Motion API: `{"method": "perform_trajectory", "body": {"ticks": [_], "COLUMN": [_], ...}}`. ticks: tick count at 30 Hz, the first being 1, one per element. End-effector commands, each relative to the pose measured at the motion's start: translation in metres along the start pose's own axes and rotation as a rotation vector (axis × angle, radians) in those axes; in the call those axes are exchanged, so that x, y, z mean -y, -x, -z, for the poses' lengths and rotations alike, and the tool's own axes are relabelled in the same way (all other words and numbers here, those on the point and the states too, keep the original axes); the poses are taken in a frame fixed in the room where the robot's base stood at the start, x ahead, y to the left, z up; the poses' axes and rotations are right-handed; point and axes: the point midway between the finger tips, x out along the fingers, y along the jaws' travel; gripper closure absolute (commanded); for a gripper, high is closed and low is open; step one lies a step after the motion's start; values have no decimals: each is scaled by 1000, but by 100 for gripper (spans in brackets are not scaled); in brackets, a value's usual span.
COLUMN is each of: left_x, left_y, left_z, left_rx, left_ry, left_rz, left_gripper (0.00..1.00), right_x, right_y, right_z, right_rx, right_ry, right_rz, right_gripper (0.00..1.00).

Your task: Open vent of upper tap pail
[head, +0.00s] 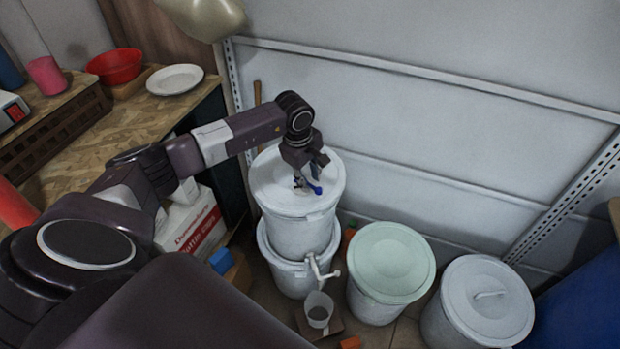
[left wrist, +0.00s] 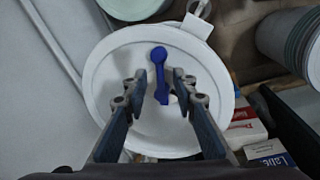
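The upper tap pail (head: 302,226) is a white drum with a white lid, stacked on a lower white drum (head: 290,274). A blue vent handle (head: 316,188) sits on its lid. The vent also shows in the left wrist view (left wrist: 159,70), lying along the picture's vertical with its round end at the top. My left gripper (head: 307,182) is over the lid, pointing down. In the left wrist view its two fingers (left wrist: 160,92) are apart, one on each side of the blue handle's lower part. I cannot tell whether they touch it. My right gripper is not in view.
A white tap (head: 322,270) sticks out at the lower drum, above a grey cup (head: 318,310). A green-lidded drum (head: 391,262) and a white-lidded drum (head: 487,300) stand to the right. A wooden bench (head: 130,118) is at the left; a wall is behind.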

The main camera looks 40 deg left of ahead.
Motion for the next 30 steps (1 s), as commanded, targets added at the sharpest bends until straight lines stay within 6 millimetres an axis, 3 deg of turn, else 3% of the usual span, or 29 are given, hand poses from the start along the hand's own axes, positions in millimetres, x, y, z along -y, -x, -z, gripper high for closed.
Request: {"method": "perform_trajectory", "body": {"ticks": [11,18,30], "left_x": [0,0,0], "left_y": [-9,-8,-8], "left_z": [0,0,0], "left_rx": [0,0,1], "left_ry": [-1,0,-1], "left_rz": [-1,-1,-1], "left_gripper": [74,100,100], "right_x": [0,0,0], "right_y": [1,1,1], "right_z": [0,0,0], "right_rx": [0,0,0], "right_ry": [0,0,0], "right_rz": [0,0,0], "right_gripper": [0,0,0]}}
